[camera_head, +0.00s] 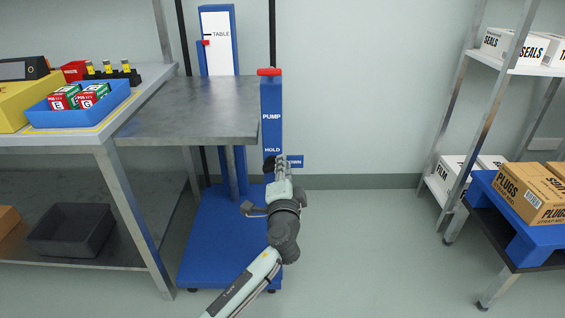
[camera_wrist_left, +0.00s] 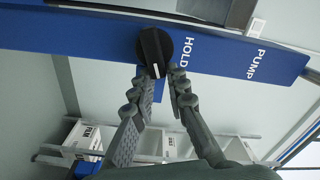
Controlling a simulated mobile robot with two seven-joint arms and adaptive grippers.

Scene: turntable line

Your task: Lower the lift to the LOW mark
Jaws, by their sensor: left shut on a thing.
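The lift has a grey platform (camera_head: 190,110) on a blue base (camera_head: 220,245), beside a blue column (camera_head: 234,175). A red pointer (camera_head: 206,43) sits near the TABLE mark (camera_head: 221,34); no LOW mark shows. The pump post (camera_head: 271,110) has a red top (camera_head: 269,72) and the words PUMP and HOLD. A black knob (camera_wrist_left: 154,52) is on this post. Its white line lies at its lower end in the wrist view, towards the blue DOWN tab (camera_head: 295,161). My left gripper (camera_head: 276,163) is shut on the knob's grip, its fingertips also showing in the wrist view (camera_wrist_left: 165,75).
A workbench (camera_head: 85,137) at left stands close to the platform and holds a blue tray (camera_head: 80,115) of small boxes. A dark bin (camera_head: 70,230) is under it. Shelves (camera_head: 460,100) and a blue cart (camera_head: 510,222) with cartons stand at right. The floor between is clear.

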